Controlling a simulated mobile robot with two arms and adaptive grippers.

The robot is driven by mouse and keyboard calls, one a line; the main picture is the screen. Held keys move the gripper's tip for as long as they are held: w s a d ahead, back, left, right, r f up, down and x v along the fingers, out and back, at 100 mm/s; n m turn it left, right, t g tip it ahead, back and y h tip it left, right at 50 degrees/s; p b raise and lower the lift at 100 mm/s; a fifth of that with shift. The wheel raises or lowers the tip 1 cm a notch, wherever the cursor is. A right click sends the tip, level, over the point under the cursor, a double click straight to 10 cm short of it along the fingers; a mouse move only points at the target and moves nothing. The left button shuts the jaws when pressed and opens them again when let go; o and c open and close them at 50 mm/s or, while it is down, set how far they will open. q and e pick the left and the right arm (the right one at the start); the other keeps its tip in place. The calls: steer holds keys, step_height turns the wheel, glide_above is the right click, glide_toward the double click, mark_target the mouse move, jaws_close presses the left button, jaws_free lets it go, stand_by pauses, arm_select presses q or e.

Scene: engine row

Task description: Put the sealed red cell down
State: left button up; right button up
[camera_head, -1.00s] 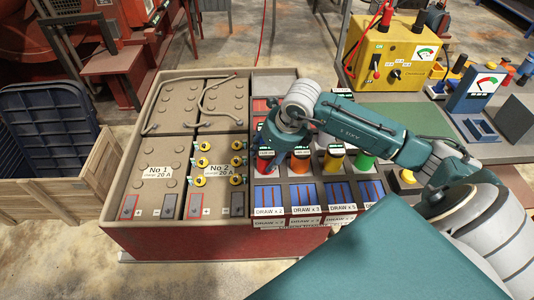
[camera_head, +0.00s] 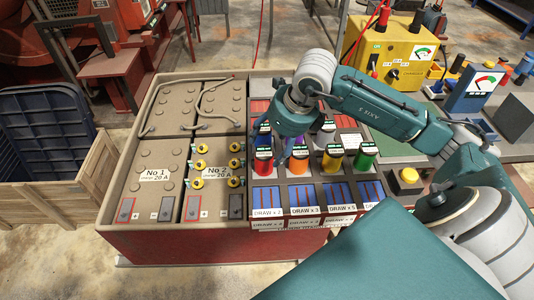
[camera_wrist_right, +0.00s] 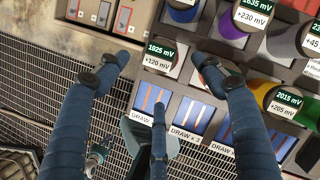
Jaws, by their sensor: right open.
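The red cell (camera_head: 263,166) stands upright in the left column of the cell rack (camera_head: 256,197), behind the slot marked DRAW x 2. The red body does not show clearly there. I cannot tell whether a finger touches the cell. My left gripper is out of view.
Orange (camera_head: 298,165), yellow (camera_head: 332,161) and green (camera_head: 364,160) cells stand close to the right of the red one. Two batteries marked No 1 (camera_head: 157,177) and No 2 (camera_head: 212,172) lie left of the rack. A yellow meter box (camera_head: 385,50) stands behind on the bench.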

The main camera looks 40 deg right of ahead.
steer(key=shift+v, duration=2.35)
